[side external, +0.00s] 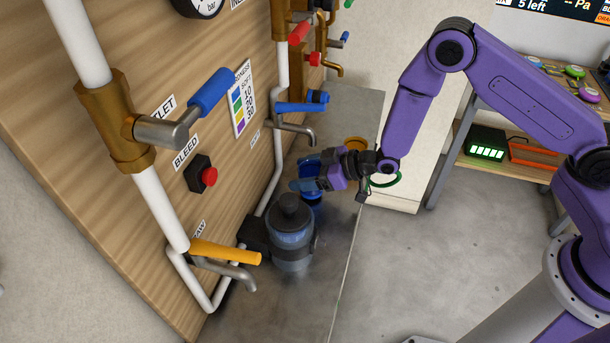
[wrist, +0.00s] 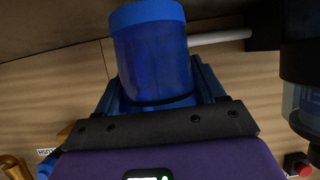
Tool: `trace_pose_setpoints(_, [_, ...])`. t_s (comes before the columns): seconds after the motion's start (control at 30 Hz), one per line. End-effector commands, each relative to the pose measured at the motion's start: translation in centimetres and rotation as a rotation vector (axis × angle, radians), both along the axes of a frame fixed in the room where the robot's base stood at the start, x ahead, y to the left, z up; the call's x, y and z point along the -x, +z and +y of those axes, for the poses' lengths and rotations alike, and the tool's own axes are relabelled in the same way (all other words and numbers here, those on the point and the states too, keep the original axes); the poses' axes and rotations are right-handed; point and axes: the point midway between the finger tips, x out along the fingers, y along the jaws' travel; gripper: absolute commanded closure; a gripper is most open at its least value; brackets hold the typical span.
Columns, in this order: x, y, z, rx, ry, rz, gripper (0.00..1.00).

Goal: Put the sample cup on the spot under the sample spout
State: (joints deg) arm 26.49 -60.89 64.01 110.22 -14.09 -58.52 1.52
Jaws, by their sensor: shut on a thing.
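The sample cup looks like a blue see-through cylinder with a brighter blue rim (wrist: 150,60), held between the blue fingers of my gripper (wrist: 160,92). In the side external view my gripper (side external: 308,181) is low over the grey counter, and blue parts of the cup (side external: 311,197) show below it. My fingers hide much of the cup, and I cannot tell whether it touches the counter. A metal spout (side external: 304,132) with a blue handle sticks out of the wooden panel, behind the gripper. No marked spot under it is clearly visible.
A dark-lidded grey-blue filter housing (side external: 290,235) stands in front of the gripper. A yellow-handled tap (side external: 228,255) is nearer the camera. An orange-brown round thing (side external: 354,143) lies behind the gripper. The counter (side external: 305,310) is bare at the front.

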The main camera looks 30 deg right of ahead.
Motion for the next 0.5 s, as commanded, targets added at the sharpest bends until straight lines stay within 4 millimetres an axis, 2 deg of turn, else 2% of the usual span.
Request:
trace_pose_setpoints(0.13, [0.0, -1.1, -0.03, -0.001, -0.001, -0.002, 0.63])
trace_pose_setpoints(0.5, [0.0, -1.34, -0.01, -0.001, -0.001, -0.002, 0.63])
